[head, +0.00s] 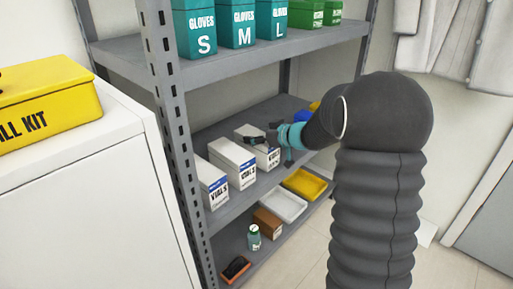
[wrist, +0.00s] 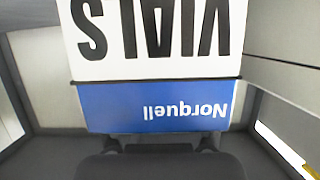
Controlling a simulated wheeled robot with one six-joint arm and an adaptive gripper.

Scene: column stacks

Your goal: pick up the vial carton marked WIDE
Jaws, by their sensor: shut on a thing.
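Several white vial cartons with blue bands stand in a row on the middle shelf in the head view: a left carton (head: 213,186), a middle carton (head: 232,163) and a right carton (head: 267,161). My gripper (head: 272,138) is at the right carton and shut on it. In the wrist view the held carton (wrist: 150,62) fills the upper middle, its VIALS lettering and blue Norquell band upside down. My gripper's dark fingers (wrist: 158,146) meet it just below the band. The word WIDE is not readable on any carton. I cannot tell whether the held carton touches the shelf.
Grey shelf posts (head: 172,120) and the upper shelf (head: 225,62) with glove boxes frame the space. A yellow tray (head: 304,184), white tray (head: 282,206), brown box (head: 267,223) and small bottle (head: 254,238) are lower down. A white cabinet (head: 85,190) stands left.

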